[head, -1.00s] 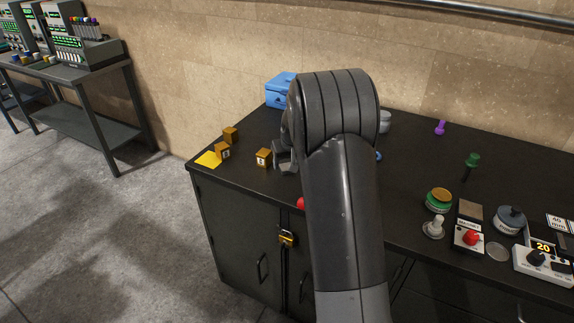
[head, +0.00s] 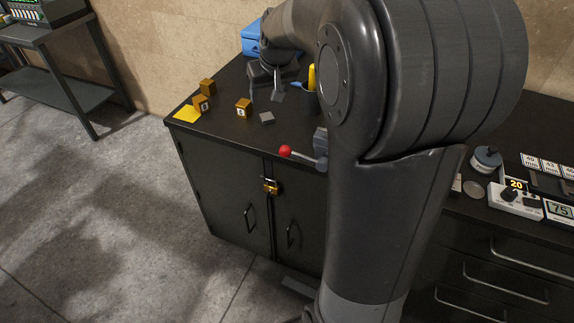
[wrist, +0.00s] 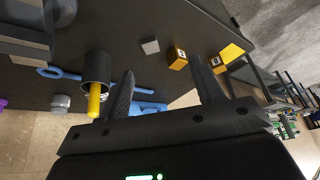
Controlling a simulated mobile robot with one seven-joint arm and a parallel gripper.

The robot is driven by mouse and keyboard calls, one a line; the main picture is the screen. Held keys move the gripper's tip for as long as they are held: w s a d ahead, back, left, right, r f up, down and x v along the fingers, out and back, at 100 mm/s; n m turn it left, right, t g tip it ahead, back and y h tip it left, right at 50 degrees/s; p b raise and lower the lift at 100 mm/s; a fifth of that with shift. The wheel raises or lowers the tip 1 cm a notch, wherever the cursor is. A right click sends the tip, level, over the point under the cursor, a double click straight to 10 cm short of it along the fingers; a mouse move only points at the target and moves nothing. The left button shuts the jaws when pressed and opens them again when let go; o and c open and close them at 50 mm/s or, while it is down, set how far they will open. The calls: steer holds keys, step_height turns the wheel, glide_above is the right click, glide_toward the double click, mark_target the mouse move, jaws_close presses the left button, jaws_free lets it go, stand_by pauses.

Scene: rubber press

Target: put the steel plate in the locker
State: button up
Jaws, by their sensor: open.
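A small grey square piece (head: 267,118), which looks like the steel plate, lies on the dark worktop near its front edge. It also shows in the wrist view (wrist: 150,46). My gripper (head: 266,97) is open and empty behind it, its fingers pointing down, apart from the piece. In the wrist view its two fingers (wrist: 164,82) are spread wide with nothing between them. The dark cabinet (head: 225,190) under the worktop, probably the locker, has its doors shut with a brass padlock (head: 271,187) on them.
Brass numbered cubes (head: 243,107) and a yellow sheet (head: 187,114) lie to the left. A red-knobbed lever (head: 286,152) juts out at the front edge. A blue box (head: 252,38) stands behind.

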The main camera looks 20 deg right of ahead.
steer(key=s+a, duration=0.3)
steer(key=s, duration=1.1)
steer(key=s+a+r, duration=0.1)
steer(key=s+a, duration=0.2)
steer(key=s, duration=1.1)
steer(key=shift+s+a+r+t, duration=0.15)
steer(key=shift+s+r+t, duration=0.1)
steer(key=shift+s+t, duration=0.15)
